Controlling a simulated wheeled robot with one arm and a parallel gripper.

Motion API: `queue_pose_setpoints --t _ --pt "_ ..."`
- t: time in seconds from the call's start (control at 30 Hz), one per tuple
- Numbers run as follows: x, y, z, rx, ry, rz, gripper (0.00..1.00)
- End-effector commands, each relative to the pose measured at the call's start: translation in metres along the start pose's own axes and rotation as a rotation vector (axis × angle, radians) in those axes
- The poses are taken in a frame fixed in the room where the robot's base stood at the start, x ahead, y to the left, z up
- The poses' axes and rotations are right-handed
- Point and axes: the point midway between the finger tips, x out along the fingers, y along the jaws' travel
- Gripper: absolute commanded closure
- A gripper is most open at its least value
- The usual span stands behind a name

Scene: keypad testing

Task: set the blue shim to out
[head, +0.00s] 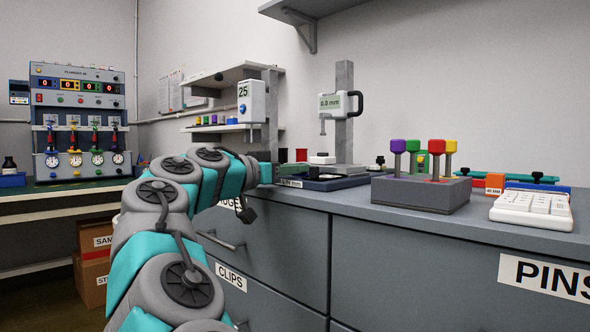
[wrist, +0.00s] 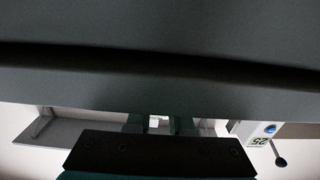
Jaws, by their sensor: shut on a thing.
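I cannot make out the blue shim in either view. My gripper (head: 268,173) is at the counter's front edge in the head view, left of a dark blue tray (head: 338,183). A label ending in "mm" (head: 290,183) is at the tray's left front.
A height gauge (head: 345,110) stands behind the tray. A grey block with coloured knobs (head: 420,193) and a white keypad (head: 532,209) stand to the right. Drawers with handles (head: 222,241) are below the counter. A bench with a plunger machine (head: 80,95) is far left.

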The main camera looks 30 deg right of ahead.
Motion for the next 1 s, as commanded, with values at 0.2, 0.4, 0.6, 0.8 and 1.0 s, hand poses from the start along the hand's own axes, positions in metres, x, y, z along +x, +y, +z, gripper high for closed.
queue_pose_setpoints --t 0.2,0.4,0.6,0.8,1.0 --pt "-0.0003 -0.0005 -0.0002 0.000 0.001 -0.001 1.00" --pt "-0.0004 -0.0005 -0.0002 0.000 0.001 -0.001 1.00" --pt "-0.0003 -0.0006 -0.0001 0.000 0.001 -0.002 1.00" --pt "-0.0003 -0.0006 -0.0001 0.000 0.001 -0.002 1.00" --pt "-0.0059 -0.0010 0.0001 0.000 0.002 -0.003 1.00"
